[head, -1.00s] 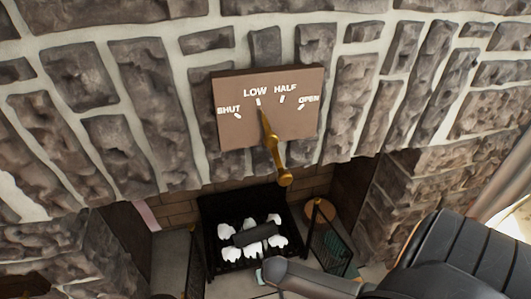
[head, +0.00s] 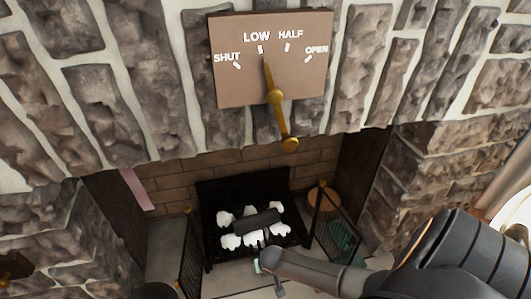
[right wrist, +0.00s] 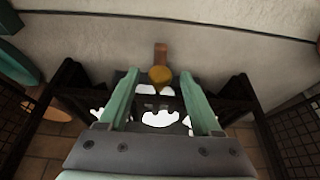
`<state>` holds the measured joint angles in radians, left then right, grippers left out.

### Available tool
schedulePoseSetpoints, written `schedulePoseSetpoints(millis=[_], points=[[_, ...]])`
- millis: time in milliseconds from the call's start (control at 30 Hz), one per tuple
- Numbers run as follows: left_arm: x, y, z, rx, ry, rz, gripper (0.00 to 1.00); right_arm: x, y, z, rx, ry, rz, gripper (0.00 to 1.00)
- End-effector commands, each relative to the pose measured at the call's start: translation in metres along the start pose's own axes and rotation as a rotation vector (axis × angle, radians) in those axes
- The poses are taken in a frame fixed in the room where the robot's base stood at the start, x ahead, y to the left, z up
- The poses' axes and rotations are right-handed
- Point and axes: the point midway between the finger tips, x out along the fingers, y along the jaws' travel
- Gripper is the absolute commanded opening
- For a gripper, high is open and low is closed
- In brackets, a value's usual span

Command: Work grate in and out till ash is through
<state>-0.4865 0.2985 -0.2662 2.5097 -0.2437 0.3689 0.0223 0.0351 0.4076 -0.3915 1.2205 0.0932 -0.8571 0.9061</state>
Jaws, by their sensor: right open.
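The black grate (head: 209,235) stands in the fireplace, with white ash-like lumps (head: 231,242) and a dark log (head: 256,221) on it. My right gripper (head: 268,277) is low in front of the grate. In the right wrist view its two green fingers are open. A brass-coloured knob (right wrist: 160,77) with a reddish-brown piece (right wrist: 160,52) behind it shows between the fingertips, apart from both. White lumps (right wrist: 160,118) show beyond the fingers. I cannot tell whether the knob belongs to the grate. My left gripper is not in view.
Mesh screen panels (head: 190,262) and (head: 335,229) stand on both sides of the grate. Above hangs a brown damper plate (head: 235,85) with a brass lever (head: 277,105) pointing near LOW. Stone walls flank the opening. A round orange-brown object (head: 322,198) stands behind the right screen.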

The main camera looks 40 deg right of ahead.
Motion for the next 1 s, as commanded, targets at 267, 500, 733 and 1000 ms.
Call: schedulePoseSetpoints(millis=[267,500,733,1000], points=[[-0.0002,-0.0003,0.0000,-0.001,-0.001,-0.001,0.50,-0.0003,0.0001,0.0000,0.000,0.000,0.000,0.47],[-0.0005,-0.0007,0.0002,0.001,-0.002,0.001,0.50,-0.0003,0.0001,0.0002,0.000,0.000,0.000,0.20],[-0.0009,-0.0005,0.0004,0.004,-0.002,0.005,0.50,-0.0003,0.0001,0.0004,0.001,-0.001,0.000,0.00],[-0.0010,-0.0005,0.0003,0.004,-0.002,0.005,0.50,-0.0003,0.0000,0.0005,0.001,-0.001,0.000,0.00]])
